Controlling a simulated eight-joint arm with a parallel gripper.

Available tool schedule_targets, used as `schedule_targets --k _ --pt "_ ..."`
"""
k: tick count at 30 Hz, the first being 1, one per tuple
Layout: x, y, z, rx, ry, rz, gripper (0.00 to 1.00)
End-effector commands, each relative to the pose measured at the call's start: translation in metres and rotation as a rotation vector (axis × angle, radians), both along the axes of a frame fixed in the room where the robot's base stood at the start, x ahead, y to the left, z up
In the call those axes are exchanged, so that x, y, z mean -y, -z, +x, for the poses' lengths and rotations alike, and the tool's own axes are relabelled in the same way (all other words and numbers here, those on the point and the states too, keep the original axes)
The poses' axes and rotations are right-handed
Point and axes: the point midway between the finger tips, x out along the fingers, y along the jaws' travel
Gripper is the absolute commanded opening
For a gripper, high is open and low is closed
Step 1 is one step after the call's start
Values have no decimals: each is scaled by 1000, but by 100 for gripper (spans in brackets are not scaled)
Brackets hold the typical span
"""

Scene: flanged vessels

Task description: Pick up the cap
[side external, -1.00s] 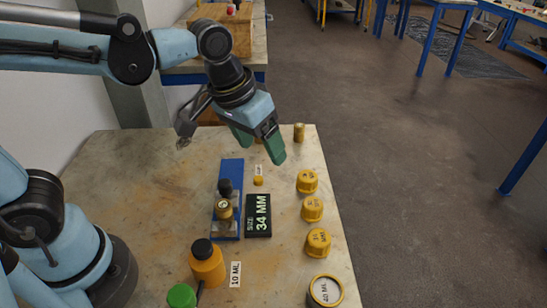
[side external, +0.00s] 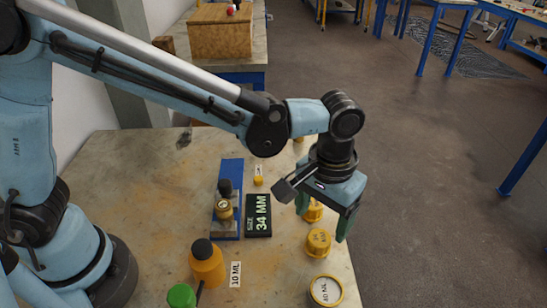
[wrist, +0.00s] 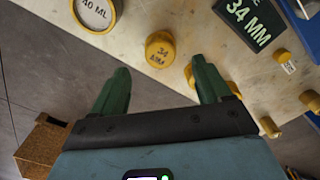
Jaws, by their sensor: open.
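A yellow cap (wrist: 160,50) marked "34 MM" lies on the table in the wrist view, ahead of the gap between my fingertips. The nearer yellow cap (side external: 318,241) shows in the side view just below my gripper (side external: 322,222). Another yellow cap (side external: 313,211) is partly hidden behind my fingers; part of a cap also shows beside the right finger in the wrist view (wrist: 190,76). My gripper has two green fingers, spread apart with nothing between them. It is above the row of caps at the table's right edge.
A black "SIZE 34 MM" sign (side external: 258,215) lies beside a blue plate (side external: 231,172) with a fitting. An orange bottle (side external: 207,265) with a black top and a round "40 ML" container (side external: 326,291) stand nearer the camera. The floor is right of the table edge.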

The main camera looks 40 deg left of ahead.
Motion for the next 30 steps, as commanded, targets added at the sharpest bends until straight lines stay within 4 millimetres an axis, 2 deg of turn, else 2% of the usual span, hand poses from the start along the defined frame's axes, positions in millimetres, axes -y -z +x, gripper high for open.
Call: schedule_targets --k 3,10,19,28,29,30 --pt "0 13 0 0 0 0 77" --pt "0 27 1 1 0 0 77" --pt "0 65 4 1 0 -1 77" --pt "0 70 3 1 0 -1 77" --pt "0 70 3 1 0 -1 75" --pt "0 70 3 1 0 -1 69"
